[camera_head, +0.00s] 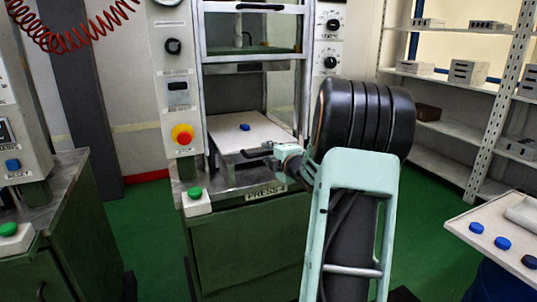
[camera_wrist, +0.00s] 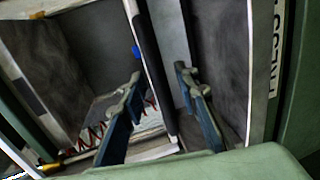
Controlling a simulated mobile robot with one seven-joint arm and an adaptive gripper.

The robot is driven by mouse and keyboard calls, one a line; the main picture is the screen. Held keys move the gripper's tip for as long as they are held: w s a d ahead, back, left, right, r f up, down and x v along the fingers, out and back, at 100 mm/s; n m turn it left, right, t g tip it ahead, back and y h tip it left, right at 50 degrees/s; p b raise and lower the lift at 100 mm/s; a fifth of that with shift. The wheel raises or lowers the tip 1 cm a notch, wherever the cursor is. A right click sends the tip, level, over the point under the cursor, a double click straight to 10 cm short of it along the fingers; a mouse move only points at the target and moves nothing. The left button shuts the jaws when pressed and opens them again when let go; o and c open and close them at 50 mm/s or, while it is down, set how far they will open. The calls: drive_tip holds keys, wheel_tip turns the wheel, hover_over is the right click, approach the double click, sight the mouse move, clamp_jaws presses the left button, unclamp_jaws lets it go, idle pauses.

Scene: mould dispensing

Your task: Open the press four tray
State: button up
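The press tray (camera_head: 232,136), a pale flat plate, lies in the press opening with a small blue disc (camera_head: 245,127) on it. My gripper (camera_head: 260,150) is at the tray's front edge. In the wrist view the two fingers of my gripper (camera_wrist: 158,73) stand apart, with the tray's dark front edge (camera_wrist: 152,75) running between them. Gaps show beside the edge, and I see no firm grip. The blue disc (camera_wrist: 136,51) also shows there. The label on the press (camera_head: 264,193) reads "PRESS"; its number is not legible.
A red-and-yellow stop button (camera_head: 182,134) and a green button (camera_head: 194,192) are on the press's left side. Another machine (camera_head: 35,200) stands at the left. Shelves (camera_head: 450,85) and a table with blue discs (camera_head: 500,228) are at the right. Green floor shows between them.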

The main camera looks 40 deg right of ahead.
clamp_jaws()
idle(0.5)
